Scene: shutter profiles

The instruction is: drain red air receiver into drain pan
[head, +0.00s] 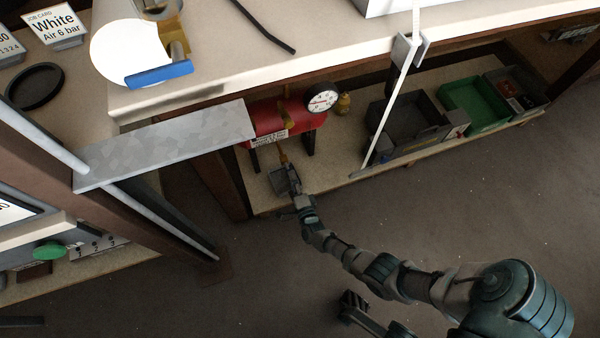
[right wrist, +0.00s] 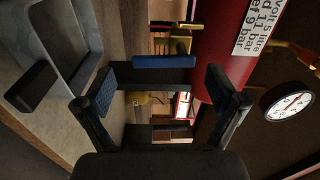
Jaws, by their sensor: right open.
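The red air receiver (head: 262,112) lies on the low shelf under the bench, with a round gauge (head: 322,98) at its right end. A brass fitting (head: 284,157) hangs below it. The grey drain pan (head: 279,180) sits on the shelf below the fitting. My right gripper (head: 291,192) is open beside the pan, partly hiding it. In the right wrist view, a blue bar (right wrist: 165,62) lies ahead between the open fingers, under the receiver (right wrist: 222,40); contact cannot be told. The pan (right wrist: 75,50) is at the left there. My left gripper (head: 353,303) shows small and dark at the bottom.
A grey flat panel (head: 165,145) hides the receiver's left end. A slanted white strip (head: 390,100) stands right of the gauge. Grey (head: 405,125) and green (head: 473,105) bins fill the shelf's right part. Open floor (head: 260,280) lies in front.

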